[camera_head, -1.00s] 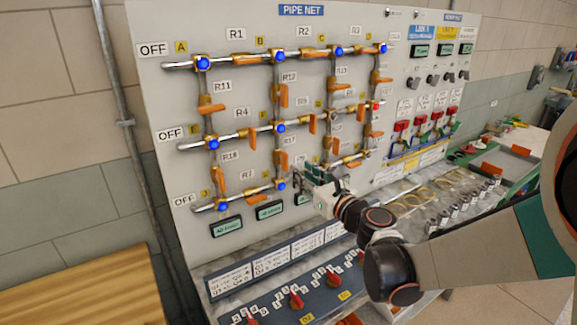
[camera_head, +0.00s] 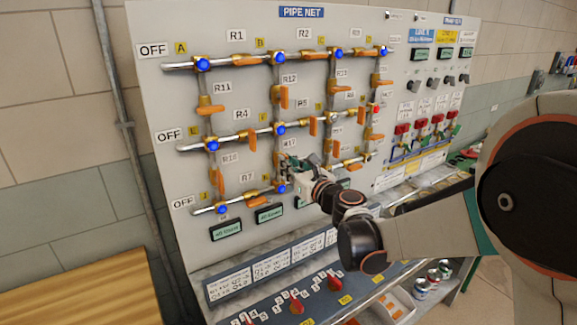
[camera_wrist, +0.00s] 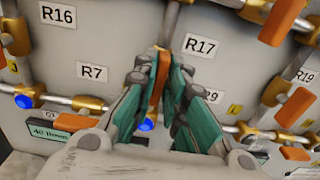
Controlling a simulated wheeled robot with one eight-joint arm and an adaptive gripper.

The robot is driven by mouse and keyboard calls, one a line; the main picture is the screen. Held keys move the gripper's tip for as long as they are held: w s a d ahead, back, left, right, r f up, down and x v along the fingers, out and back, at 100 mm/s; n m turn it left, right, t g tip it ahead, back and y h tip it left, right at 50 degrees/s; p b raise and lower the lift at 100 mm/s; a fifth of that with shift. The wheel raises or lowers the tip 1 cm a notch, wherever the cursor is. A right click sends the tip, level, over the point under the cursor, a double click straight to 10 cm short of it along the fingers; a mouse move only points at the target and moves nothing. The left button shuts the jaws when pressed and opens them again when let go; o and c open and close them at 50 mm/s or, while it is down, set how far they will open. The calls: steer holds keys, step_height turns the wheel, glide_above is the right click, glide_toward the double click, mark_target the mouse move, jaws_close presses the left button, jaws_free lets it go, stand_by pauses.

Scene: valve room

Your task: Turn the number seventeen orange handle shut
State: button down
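The R17 handle is an orange lever on the upright pipe left of the R17 label. It shows in the head view (camera_head: 277,158) and in the wrist view (camera_wrist: 160,72). It stands roughly upright, along its pipe. My gripper (camera_wrist: 161,78) has its two green-sided fingers on either side of the lever, with almost no gap. They appear closed on it. In the head view my gripper (camera_head: 288,172) reaches in from the right and partly covers the lower pipe there. The valve body behind the fingers is hidden.
Other orange handles sit close by: the R7 handle (camera_head: 257,189) below left and one at the upper right in the wrist view (camera_wrist: 284,20). A blue knob (camera_wrist: 146,124) lies just under my fingers. Red switches (camera_head: 296,304) are on the console below.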

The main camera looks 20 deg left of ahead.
steer(key=shift+n, duration=0.3)
steer(key=n, duration=1.1)
steer(key=n+b, duration=0.1)
steer(key=n, duration=0.5)
steer(key=shift+s+a+f, duration=0.2)
steer(key=shift+s+f, duration=0.05)
steer(key=shift+f, duration=0.1)
steer(key=shift+n, duration=0.3)
steer(key=c, duration=1.7)
jaws_free()
